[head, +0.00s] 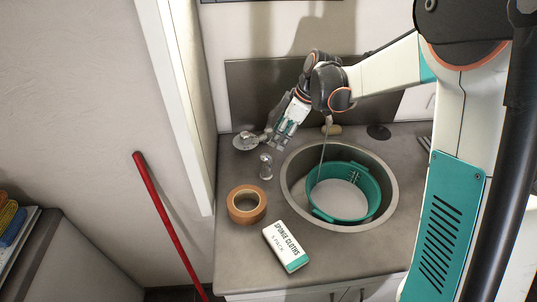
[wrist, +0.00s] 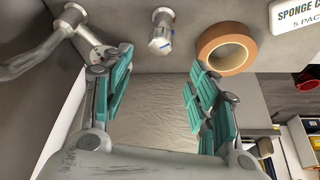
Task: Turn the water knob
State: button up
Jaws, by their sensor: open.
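The water knob (head: 266,167) is a small clear and metallic upright knob on the grey counter, left of the sink. In the wrist view the knob (wrist: 162,32) shows a blue mark and lies beyond the fingertips, roughly between them in the picture. My gripper (head: 281,143) is open and empty, behind the knob and apart from it. Its teal fingers (wrist: 160,65) are spread wide in the wrist view. The metal faucet (wrist: 68,28) is close by the left finger there; whether they touch I cannot tell. In the head view its round base (head: 246,140) is left of my gripper.
A roll of brown tape (head: 246,205) and a sponge cloths pack (head: 286,246) lie in front of the knob. The round sink (head: 388,205) holds a teal basin (head: 372,190). A white wall edge (head: 180,100) stands left. A red pole (head: 170,225) leans there.

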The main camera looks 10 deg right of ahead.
aim_at(267, 156)
jog(key=b+x, duration=0.2)
jog(key=x, duration=0.9)
jog(key=shift+w+f, duration=0.1)
jog(key=shift+f, duration=0.05)
jog(key=c, duration=1)
